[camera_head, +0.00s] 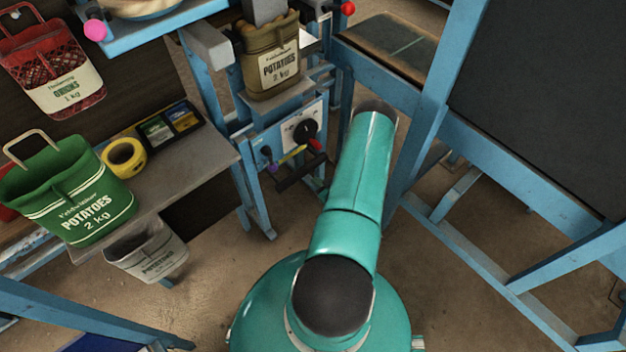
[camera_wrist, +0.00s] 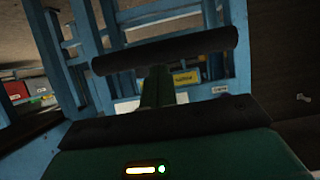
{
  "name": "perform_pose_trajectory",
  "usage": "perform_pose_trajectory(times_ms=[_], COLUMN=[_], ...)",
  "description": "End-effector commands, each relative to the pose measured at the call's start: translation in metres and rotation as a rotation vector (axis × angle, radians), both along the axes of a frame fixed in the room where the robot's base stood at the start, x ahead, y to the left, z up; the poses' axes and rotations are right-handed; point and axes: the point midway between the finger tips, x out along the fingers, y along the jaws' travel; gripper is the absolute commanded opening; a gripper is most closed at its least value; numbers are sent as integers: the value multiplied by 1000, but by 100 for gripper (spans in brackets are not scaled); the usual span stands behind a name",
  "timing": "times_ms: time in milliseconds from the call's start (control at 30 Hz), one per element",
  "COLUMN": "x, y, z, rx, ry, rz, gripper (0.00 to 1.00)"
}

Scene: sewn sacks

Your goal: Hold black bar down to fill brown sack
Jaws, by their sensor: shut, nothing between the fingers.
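The black bar (camera_head: 301,172) sits low on the blue frame, below the control panel. In the wrist view the black bar (camera_wrist: 200,45) lies across the picture, slightly tilted. My gripper (camera_wrist: 157,76) is shut and empty, its dark green fingers reaching to the bar's lower edge. I cannot tell whether they touch it.
The control panel (camera_head: 303,130) has a black knob and coloured levers just above the bar. A grey table (camera_head: 185,175) at left carries a green sack (camera_head: 75,195) and yellow tape (camera_head: 125,157). Blue beams (camera_head: 500,190) stand at right. Bare floor shows between.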

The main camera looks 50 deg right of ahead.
Motion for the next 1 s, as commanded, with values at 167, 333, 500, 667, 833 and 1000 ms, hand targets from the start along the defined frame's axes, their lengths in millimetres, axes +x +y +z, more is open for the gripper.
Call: perform_pose_trajectory(times_ms=[167, 333, 500, 667, 833, 1000], x=[-32, -47, -51, -52, -52, -52], y=[6, 10, 11, 11, 11, 11], z=[12, 18, 19, 19, 19, 19], rx=[0, 0, -1, -1, -1, 0], ry=[2, 1, 0, 0, 0, 0], rz=[-3, -1, -2, -2, -2, -1], gripper=[0, 0, 0, 0, 0, 0])
